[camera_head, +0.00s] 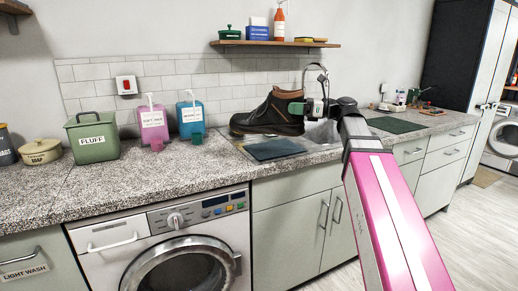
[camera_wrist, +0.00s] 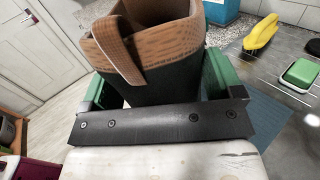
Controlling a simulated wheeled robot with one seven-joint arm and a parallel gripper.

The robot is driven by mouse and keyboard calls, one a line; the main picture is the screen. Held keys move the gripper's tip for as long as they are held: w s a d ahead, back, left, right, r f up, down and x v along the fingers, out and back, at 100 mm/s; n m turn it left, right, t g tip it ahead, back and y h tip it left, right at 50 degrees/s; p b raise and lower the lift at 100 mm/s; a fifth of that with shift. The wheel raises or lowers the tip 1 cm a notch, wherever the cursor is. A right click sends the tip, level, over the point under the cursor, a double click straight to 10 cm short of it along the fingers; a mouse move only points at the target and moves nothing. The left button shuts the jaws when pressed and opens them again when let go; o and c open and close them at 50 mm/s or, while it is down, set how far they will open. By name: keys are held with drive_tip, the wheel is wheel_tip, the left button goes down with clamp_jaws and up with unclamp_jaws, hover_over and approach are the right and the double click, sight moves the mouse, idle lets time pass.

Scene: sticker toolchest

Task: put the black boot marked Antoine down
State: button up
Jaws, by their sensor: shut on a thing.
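The black boot (camera_head: 268,118) with a brown collar is upright at the sink, its toe to the left in the head view. My gripper (camera_head: 298,108) is shut on its upper part from the right. In the wrist view the boot's brown rim and pull loop (camera_wrist: 128,60) rise between my green finger pads. The sole looks close above the counter and sink edge; I cannot tell whether it touches. No name mark on the boot is readable. A dark teal mat (camera_head: 275,149) lies below and in front of the boot.
The sink (camera_head: 322,132) and tap (camera_head: 318,70) are just right of the boot. A blue dispenser (camera_head: 190,117) and pink dispenser (camera_head: 153,126) stand left. A green FLUFF bin (camera_head: 93,138) is farther left. A second dark mat (camera_head: 396,125) lies right. A shelf (camera_head: 275,43) hangs above.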

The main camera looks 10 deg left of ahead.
drive_tip(key=shift+w+a, duration=0.2)
drive_tip(key=shift+a, duration=0.15)
drive_tip(key=w+d+f, duration=0.3)
drive_tip(key=w+f, duration=0.7)
drive_tip(key=f, duration=0.1)
drive_tip(key=shift+w+d, duration=0.15)
drive_tip(key=shift+w, duration=0.2)
drive_tip(key=o, duration=1.7)
drive_tip(key=shift+c, duration=0.2)
